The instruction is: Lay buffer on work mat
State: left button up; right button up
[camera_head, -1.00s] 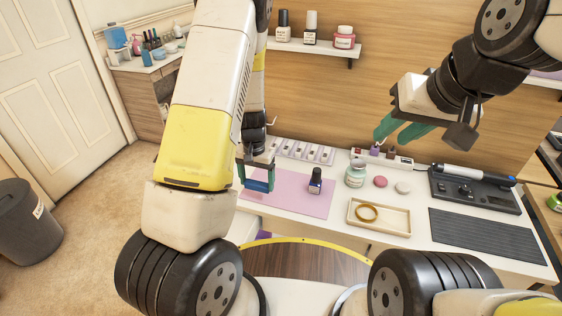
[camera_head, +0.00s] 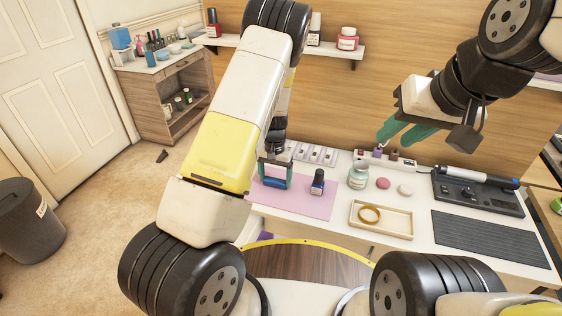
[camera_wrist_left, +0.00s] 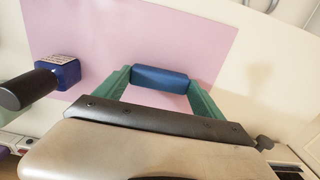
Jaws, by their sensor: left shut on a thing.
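The buffer is a small dark blue block (camera_head: 274,183), held between the green fingers of my left gripper (camera_head: 275,181). In the left wrist view the buffer (camera_wrist_left: 160,77) spans the gap between the two fingertips, in front of the pink mat near its edge. The work mat (camera_head: 305,207) is a flat pink sheet on the white desk. I cannot tell whether the buffer touches the mat. My right gripper (camera_head: 401,131) is open and empty, raised above the back of the desk.
A dark blue polish bottle (camera_head: 318,182) stands on the mat, right of the buffer; it also shows in the left wrist view (camera_wrist_left: 66,70).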

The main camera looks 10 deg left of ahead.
pick_arm(q)
jog(key=shift+f, duration=0.1)
jog(key=o, duration=1.3)
notch_tip(320, 180, up, 12)
notch_tip(320, 180, up, 10)
jog(key=f+t+h, duration=0.1)
jog(key=h, duration=0.1)
send_over(275, 180)
jog(key=s, duration=0.4)
jog(key=s+a+r+t, duration=0.1)
jog(key=s+r+t, duration=0.1)
jog(key=s+r, duration=0.7)
jog(key=s+a+r+n+t, duration=0.1)
jog(key=s+r+t, duration=0.2)
jog(key=s+r, duration=0.6)
jog(key=shift+s+n, duration=0.3)
jog(key=shift+s, duration=2.25)
